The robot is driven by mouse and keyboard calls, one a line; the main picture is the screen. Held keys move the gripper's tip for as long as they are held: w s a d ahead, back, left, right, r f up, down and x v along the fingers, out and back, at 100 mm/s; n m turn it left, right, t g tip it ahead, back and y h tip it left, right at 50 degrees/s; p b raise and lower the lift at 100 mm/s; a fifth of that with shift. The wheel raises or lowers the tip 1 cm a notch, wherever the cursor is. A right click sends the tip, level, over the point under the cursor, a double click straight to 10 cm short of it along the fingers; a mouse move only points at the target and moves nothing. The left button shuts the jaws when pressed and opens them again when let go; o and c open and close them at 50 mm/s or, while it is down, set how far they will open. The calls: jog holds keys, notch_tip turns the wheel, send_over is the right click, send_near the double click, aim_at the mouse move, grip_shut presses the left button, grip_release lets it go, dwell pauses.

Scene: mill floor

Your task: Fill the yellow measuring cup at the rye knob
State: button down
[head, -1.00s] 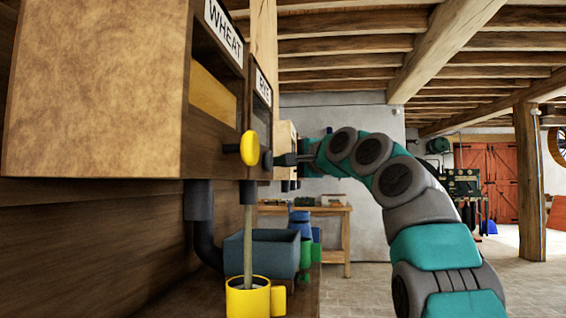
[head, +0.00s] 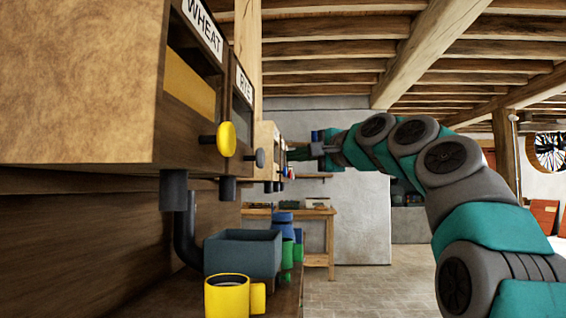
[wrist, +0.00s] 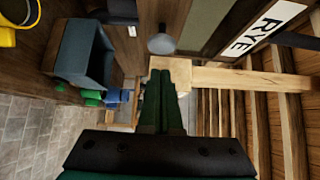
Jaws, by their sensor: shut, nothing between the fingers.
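No stream falls from the spout. The grey rye knob (head: 260,158) sticks out below the RYE label (head: 244,87); it also shows in the wrist view (wrist: 162,43). My gripper (head: 292,155) is shut and empty, apart from the knob and beyond it in the head view. Its closed fingers (wrist: 170,75) point forward in the wrist view. The cup's edge shows at the wrist view's top left (wrist: 8,37).
The yellow wheat knob (head: 226,139) is nearer on the same cabinet. A blue-grey bin (head: 242,254) stands behind the cup, with blue and green containers (head: 284,228) beyond. A wooden table (head: 318,222) stands at the back. Open floor lies to the right.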

jog(key=shift+v, duration=1.75)
jog(key=s+d+f+n+g+h, duration=0.1)
jog(key=s+f+g+h, duration=0.2)
jog(key=f, duration=0.9)
jog(key=s+f+n+g+h, duration=0.2)
jog(key=s+f, duration=0.4)
jog(key=f, duration=0.6)
jog(key=s+d+f+n+g+h, duration=0.1)
jog(key=s+f+g+h, duration=0.2)
jog(key=f, duration=1)
jog(key=s+d+f+n+g+h, duration=0.1)
jog(key=s+d+f, duration=0.3)
jog(key=s+f, duration=0.4)
jog(key=s+d+f+n+g+h, duration=0.1)
jog(key=s+d+f+n+g, duration=0.1)
jog(key=s+f, duration=0.6)
jog(key=s+d+f+n+g+h, duration=0.2)
jog(key=s+d+f+g, duration=0.2)
jog(key=s+f, duration=0.4)
jog(key=s+d, duration=0.1)
jog(key=s, duration=0.5)
jog(key=shift+s+d, duration=0.35)
